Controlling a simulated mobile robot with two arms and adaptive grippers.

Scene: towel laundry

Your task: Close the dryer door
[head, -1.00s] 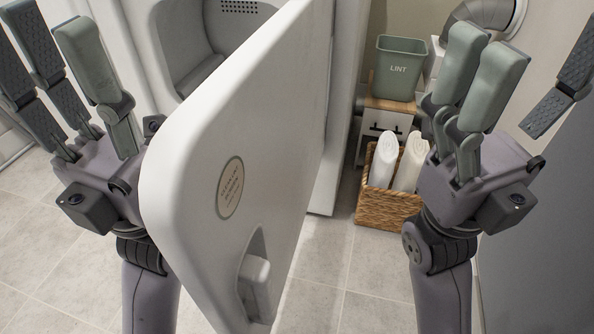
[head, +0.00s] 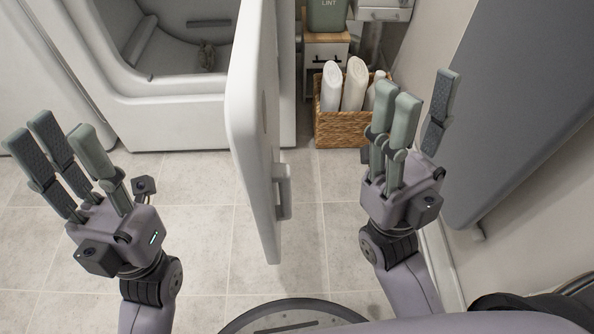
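The white dryer door (head: 251,130) stands wide open, edge toward me, with its handle (head: 284,192) on the right side. The dryer (head: 184,121) is behind it to the left, and its opening shows a grey drum interior with a small brownish thing inside. My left gripper (head: 57,146) is open and empty, to the left of the door and in front of the dryer. My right gripper (head: 416,108) is open and empty, to the right of the door and apart from the handle.
A green lint bin (head: 327,15) sits on a small cabinet (head: 325,52). A grey panel (head: 525,110) is at the right wall. Tiled floor (head: 200,235) is clear around the door.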

